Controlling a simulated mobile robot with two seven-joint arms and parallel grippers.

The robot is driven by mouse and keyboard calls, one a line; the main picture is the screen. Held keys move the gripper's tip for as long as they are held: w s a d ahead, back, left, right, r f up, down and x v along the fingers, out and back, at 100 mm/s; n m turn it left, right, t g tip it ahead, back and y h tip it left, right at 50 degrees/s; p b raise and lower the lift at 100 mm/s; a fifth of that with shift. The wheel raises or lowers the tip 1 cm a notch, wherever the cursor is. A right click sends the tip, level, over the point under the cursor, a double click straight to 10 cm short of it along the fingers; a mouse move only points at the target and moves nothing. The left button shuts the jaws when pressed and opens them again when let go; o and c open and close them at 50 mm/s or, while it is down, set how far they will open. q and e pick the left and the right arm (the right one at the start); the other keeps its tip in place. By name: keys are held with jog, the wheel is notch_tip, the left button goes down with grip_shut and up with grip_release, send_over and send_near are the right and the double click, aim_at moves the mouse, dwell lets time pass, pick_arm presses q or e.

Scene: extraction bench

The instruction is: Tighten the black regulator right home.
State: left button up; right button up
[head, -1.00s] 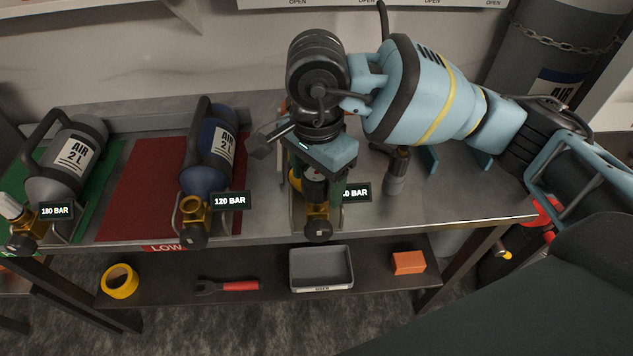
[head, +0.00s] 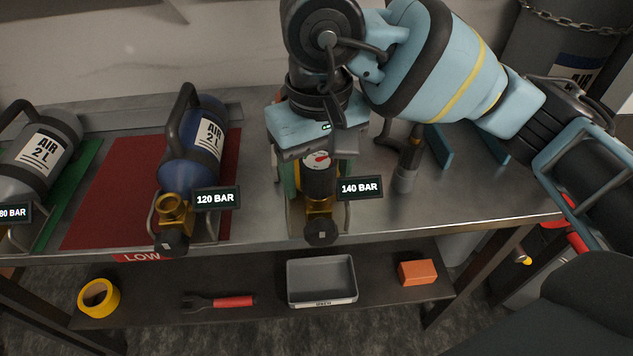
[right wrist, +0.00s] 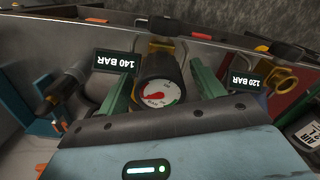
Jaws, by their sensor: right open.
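The black regulator (head: 319,182), with a round white gauge with a red mark on its top, sits upright on a brass valve (head: 319,208) at the bench's front, beside the 140 BAR tag (head: 360,188). The gauge face also shows in the right wrist view (right wrist: 158,93). My right gripper (head: 317,172) is over it from above. Its two green fingers stand apart, one on each side of the regulator; in the right wrist view (right wrist: 160,85) gaps show between fingers and body. The cylinder behind this valve is mostly hidden by my gripper. My left gripper is not in view.
A blue cylinder (head: 190,155) with an open brass valve lies on the red mat (head: 115,190), tagged 120 BAR. A grey cylinder (head: 45,150) lies on the green mat at left. A grey-and-black tool (head: 408,165) stands right of my gripper. A lower shelf holds a grey tray (head: 321,280).

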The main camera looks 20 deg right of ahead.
jog(key=n, duration=0.1)
jog(key=n+b, duration=0.1)
jog(key=shift+f+n, duration=0.2)
jog(key=shift+n, duration=0.1)
jog(key=shift+n+b, duration=0.55)
jog(key=shift+n, duration=0.05)
jog(key=shift+r+n+b, duration=0.1)
jog(key=shift+n+b, duration=0.25)
jog(key=shift+n, duration=0.75)
jog(key=n+b, duration=0.1)
jog(key=n, duration=0.3)
jog(key=shift+n, duration=0.5)
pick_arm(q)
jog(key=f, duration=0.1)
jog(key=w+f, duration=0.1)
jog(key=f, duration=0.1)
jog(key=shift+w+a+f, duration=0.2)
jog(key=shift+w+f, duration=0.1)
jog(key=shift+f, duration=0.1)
pick_arm(e)
jog(key=shift+r, duration=0.1)
